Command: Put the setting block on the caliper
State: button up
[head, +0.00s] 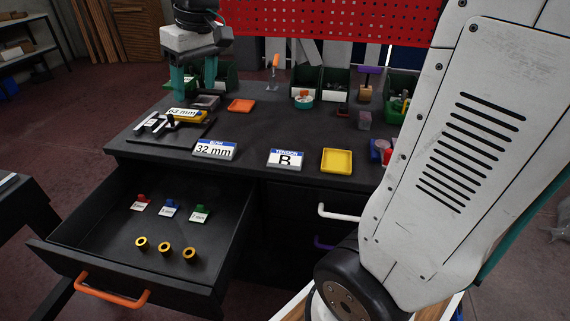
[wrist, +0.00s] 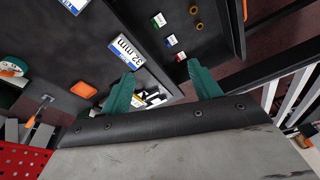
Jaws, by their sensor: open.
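The caliper (head: 155,124), silver and black with a yellow part at its right end, lies on a dark mat at the table's left front. In the wrist view the caliper (wrist: 152,97) shows partly between my fingers. My gripper (head: 193,84) is open, its teal fingers pointing down above and just behind the caliper; it also shows in the wrist view (wrist: 160,74). A white "63 mm" label (head: 183,112) is near the yellow part. A small greyish block (head: 206,102) lies beside it, below my fingers. I cannot tell for sure which piece is the setting block.
A "32 mm" card (head: 214,150), a "B" card (head: 286,158) and a yellow tray (head: 337,160) line the front edge. The open drawer (head: 100,232) holds coloured tags and brass bushings (head: 165,247). Green bins stand at the back.

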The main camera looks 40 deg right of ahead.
jog(key=s+f+m, duration=0.1)
jog(key=s+f, duration=0.2)
jog(key=s, duration=0.9)
jog(key=s+d+f+m+g+h, duration=0.1)
jog(key=s+f, duration=0.3)
jog(key=s, duration=0.8)
jog(key=shift+s+d+m, duration=0.15)
jog(key=shift+s+m, duration=0.05)
jog(key=shift+m, duration=0.4)
